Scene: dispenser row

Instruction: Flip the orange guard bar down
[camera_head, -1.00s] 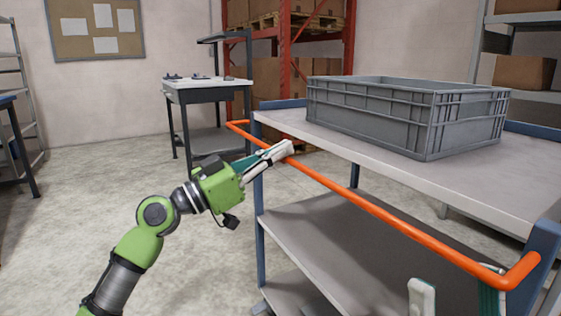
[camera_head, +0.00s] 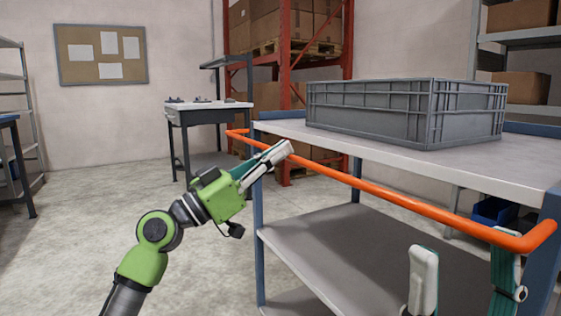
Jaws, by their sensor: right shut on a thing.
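The orange guard bar (camera_head: 395,200) runs along the near long side of a grey cart (camera_head: 480,170), just outside the edge of its top shelf. It bends in toward the cart at both ends. My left gripper (camera_head: 284,150) is at the far part of the bar, its white fingertips overlapping the bar in the view. Its fingers look close together; I cannot tell if they are open or shut. My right gripper (camera_head: 465,265) is at the near end, with one finger overlapping the bar. It is shut on the bar; its lower part is cut off by the picture's edge.
A grey crate (camera_head: 375,112) stands on the cart's top shelf. The lower shelf (camera_head: 340,240) looks empty in its visible part. A small workbench (camera_head: 205,110) and a red pallet rack (camera_head: 284,85) stand behind. The floor left of the cart is clear.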

